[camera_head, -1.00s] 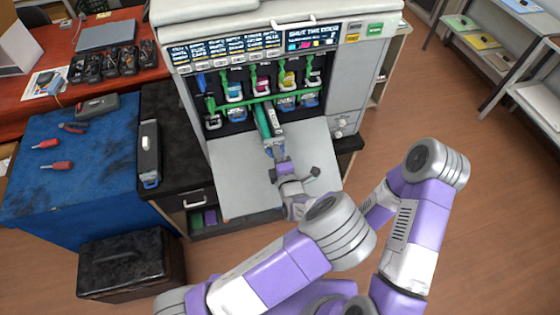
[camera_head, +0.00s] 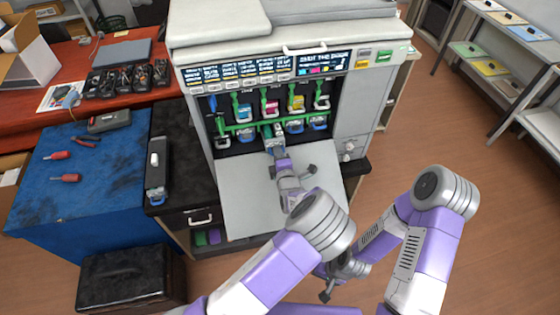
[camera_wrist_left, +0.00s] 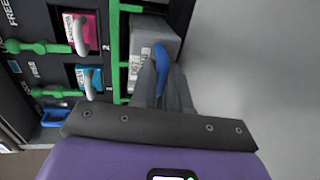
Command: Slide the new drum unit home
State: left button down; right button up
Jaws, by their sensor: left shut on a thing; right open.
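The drum unit (camera_head: 277,131) is mostly inside a middle lower slot of the printer (camera_head: 205,150). Its grey, labelled front end (camera_wrist_left: 153,36) and blue handle (camera_wrist_left: 161,62) show in the left wrist view. My left gripper (camera_head: 276,149) is shut on that handle, above the lowered front door (camera_head: 240,195). The unit's inner end is hidden, and I cannot tell whether it is fully seated. My right gripper (camera_head: 327,294) is open and empty, low in front of the printer.
Green levers and coloured cartridges (camera_head: 296,103) sit close around the slot. Another long dark unit with a blue end (camera_head: 157,170) lies on the black cabinet at left. A blue table (camera_head: 110,165) holds tools. A black case (camera_head: 130,280) stands on the floor.

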aim_at(274, 141)
pick_arm(q)
jog(key=shift+r+b+x, duration=0.15)
jog(key=shift+r+x, duration=0.05)
jog(key=shift+x, duration=0.9)
jog(key=shift+r+b+x, duration=0.15)
jog(key=shift+r+x, duration=0.05)
jog(key=shift+x, duration=0.85)
jog(key=shift+r+b+x, duration=0.15)
jog(key=shift+r+x, duration=0.1)
jog(key=shift+x, duration=0.85)
jog(key=c, duration=1.1)
grip_release()
jog(key=shift+o, duration=0.6)
jog(key=shift+f, duration=0.15)
jog(key=shift+o, duration=1.5)
